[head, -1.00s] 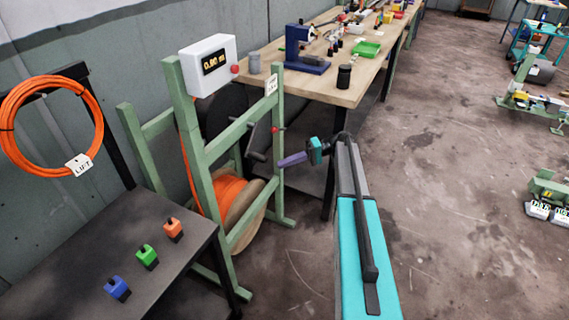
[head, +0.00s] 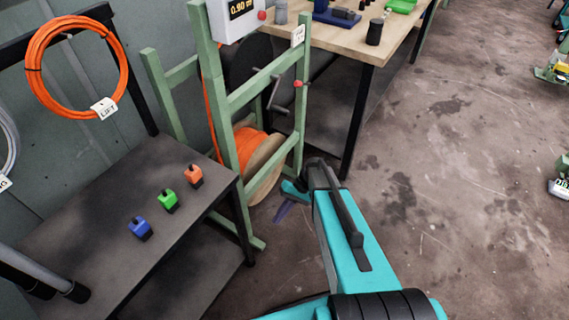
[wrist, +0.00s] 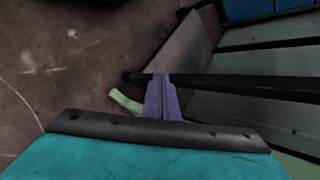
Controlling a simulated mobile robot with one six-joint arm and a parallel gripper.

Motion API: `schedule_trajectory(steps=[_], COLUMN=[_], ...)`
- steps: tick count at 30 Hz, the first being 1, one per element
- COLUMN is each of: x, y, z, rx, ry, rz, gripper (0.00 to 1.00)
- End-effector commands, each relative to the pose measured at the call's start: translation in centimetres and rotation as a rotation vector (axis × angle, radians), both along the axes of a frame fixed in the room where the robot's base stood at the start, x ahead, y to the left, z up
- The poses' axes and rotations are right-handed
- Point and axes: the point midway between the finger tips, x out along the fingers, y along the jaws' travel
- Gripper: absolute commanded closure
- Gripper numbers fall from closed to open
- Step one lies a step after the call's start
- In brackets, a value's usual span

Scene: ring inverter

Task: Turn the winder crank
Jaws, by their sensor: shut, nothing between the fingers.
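The winder is a green frame (head: 222,110) with an orange cable spool (head: 262,150) low inside it. Its dark crank (head: 275,95) is on the frame's right side, partly behind the posts. A display box (head: 236,18) on top reads about 0.90. My gripper (head: 281,213) is low, right of the frame's foot and below the crank, apart from it. In the wrist view its purple fingers (wrist: 162,98) are closed together with nothing between them.
A dark bench (head: 110,200) with blue (head: 140,229), green (head: 168,201) and orange blocks (head: 193,176) stands left. An orange coil tagged LIFT (head: 75,65) hangs above it. A wooden workbench (head: 345,38) stands behind right. Open floor (head: 450,190) lies right.

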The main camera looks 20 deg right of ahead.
Motion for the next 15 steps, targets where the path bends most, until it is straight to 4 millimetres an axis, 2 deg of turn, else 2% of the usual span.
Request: schedule_trajectory(steps=[1,3,9,15], x=[-2.5,-5.2,-12.6,-19.5], y=[0.8,1.2,1.7,0.9], z=[-0.8,-2.2,-5.1,-6.8], rx=[-0.042,-0.104,-0.284,-0.459], ry=[0.024,0.052,0.11,0.137], rz=[0.016,0.035,0.103,0.183], gripper=[1.0,1.0,1.0,1.0])
